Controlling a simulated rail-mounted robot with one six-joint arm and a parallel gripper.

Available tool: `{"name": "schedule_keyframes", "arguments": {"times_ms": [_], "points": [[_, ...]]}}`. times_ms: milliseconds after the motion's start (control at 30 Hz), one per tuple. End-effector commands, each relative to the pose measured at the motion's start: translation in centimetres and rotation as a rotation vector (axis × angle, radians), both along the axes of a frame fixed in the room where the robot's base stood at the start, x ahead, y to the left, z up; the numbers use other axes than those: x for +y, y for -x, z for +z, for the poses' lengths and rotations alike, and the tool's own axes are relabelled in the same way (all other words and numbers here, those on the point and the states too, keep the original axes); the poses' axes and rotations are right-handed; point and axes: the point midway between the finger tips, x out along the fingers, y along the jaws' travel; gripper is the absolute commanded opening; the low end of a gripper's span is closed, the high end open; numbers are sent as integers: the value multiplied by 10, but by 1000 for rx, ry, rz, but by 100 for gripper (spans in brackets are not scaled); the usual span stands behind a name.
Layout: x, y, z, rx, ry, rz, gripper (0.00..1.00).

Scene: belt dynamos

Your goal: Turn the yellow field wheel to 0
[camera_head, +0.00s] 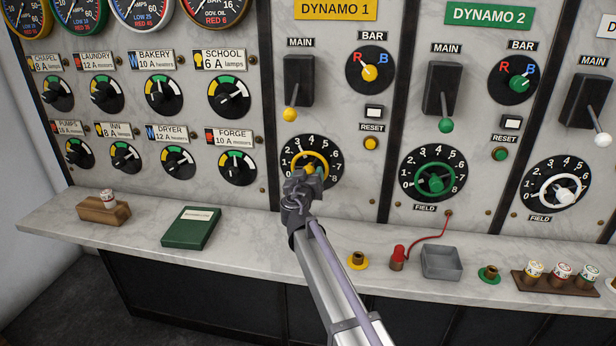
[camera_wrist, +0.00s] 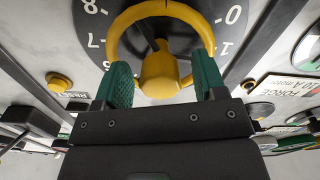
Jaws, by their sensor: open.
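The yellow field wheel (camera_head: 311,153) sits on a black dial (camera_head: 335,154) numbered from 0 upward, on the panel under the DYNAMO 1 sign (camera_head: 334,9). My gripper (camera_head: 307,175) is right in front of the wheel and covers its lower part. In the wrist view the wheel's yellow rim (camera_wrist: 117,34) and hub (camera_wrist: 160,75) fill the middle, with 0 and 1 at right and 7 and 8 at left. My green fingers (camera_wrist: 163,60) are open, one on each side of the hub. I cannot tell whether they touch the rim. The wheel's exact reading is unclear.
The green field wheel (camera_head: 434,184) and white field wheel (camera_head: 554,192) are to the right. A marble ledge (camera_head: 270,240) runs below, with a green book (camera_head: 192,228), a grey tray (camera_head: 441,262) and a red plug (camera_head: 398,254) with a cable. The yellow main lever (camera_head: 290,115) is above.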

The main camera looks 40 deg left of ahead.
Motion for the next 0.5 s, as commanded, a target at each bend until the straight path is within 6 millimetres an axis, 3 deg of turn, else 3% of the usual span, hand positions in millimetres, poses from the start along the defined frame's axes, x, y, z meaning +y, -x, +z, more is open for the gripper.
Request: {"name": "schedule_keyframes", "arguments": {"times_ms": [233, 500], "points": [[0, -2, 0, 0, 0, 0, 64], [0, -2, 0, 0, 0, -1, 38]]}}
